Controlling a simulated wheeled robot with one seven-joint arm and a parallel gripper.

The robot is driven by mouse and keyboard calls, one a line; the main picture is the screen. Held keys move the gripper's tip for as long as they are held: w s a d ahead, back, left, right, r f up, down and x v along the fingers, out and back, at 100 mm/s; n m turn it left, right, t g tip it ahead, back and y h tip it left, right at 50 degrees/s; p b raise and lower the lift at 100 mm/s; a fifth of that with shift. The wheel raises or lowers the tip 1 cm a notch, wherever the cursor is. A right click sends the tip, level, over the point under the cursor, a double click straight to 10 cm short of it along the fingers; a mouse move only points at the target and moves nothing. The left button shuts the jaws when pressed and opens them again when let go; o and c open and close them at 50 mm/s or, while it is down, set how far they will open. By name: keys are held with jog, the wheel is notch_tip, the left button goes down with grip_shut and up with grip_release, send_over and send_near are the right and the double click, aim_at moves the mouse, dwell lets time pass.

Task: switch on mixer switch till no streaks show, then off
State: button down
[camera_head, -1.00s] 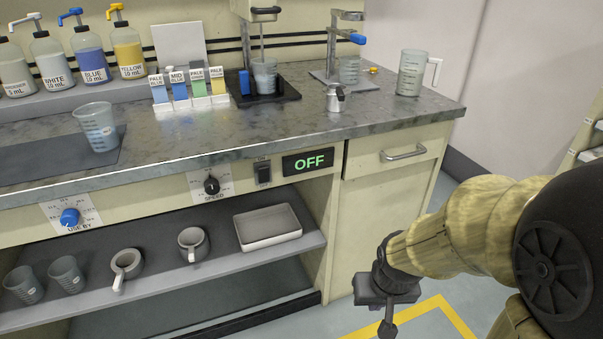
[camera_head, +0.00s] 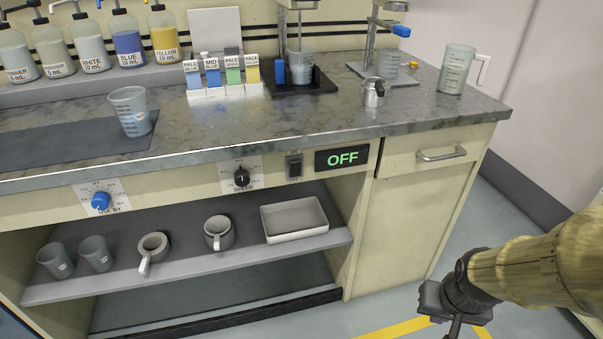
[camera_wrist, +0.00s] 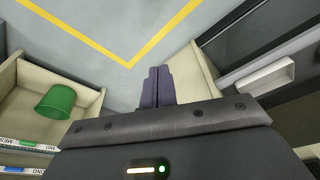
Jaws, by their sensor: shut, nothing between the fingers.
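The mixer switch (camera_head: 294,166) is a dark rocker on the front panel of the bench. Beside it the display (camera_head: 342,157) reads OFF in green. The mixer (camera_head: 299,18) stands at the back of the bench, its shaft reaching down into a beaker (camera_head: 300,66) on a black base. What is inside the beaker is too small to judge for streaks. My gripper (camera_head: 455,326) hangs low at the lower right, well away from the switch. In the wrist view my gripper (camera_wrist: 158,86) has its fingers together, pointing at the floor, with nothing between them.
A speed knob (camera_head: 242,177) and a blue use-by knob (camera_head: 101,201) sit on the same panel. A beaker (camera_head: 133,118), a small metal pot (camera_head: 373,93) and a jug (camera_head: 456,69) stand on the bench. The wrist view shows a green bucket (camera_wrist: 56,102). Floor is clear before the cabinet.

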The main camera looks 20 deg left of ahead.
aim_at(295, 164)
jog(key=w+a+m+t+p, duration=0.3)
jog(key=w+a+t+p, duration=0.6)
jog(key=w+a+p, duration=0.5)
jog(key=s+a+r+n+t+y+p, duration=0.5)
jog(key=a+r+n+y, duration=0.4)
jog(key=a, duration=0.3)
jog(key=shift+s+a+r+y+p, duration=0.2)
jog(key=shift+s+y+p, duration=0.2)
jog(key=shift+y+p, duration=0.35)
jog(key=x, duration=1.4)
jog(key=shift+d+r+p, duration=0.15)
jog(key=shift+r+p, duration=0.05)
jog(key=shift+p, duration=0.15)
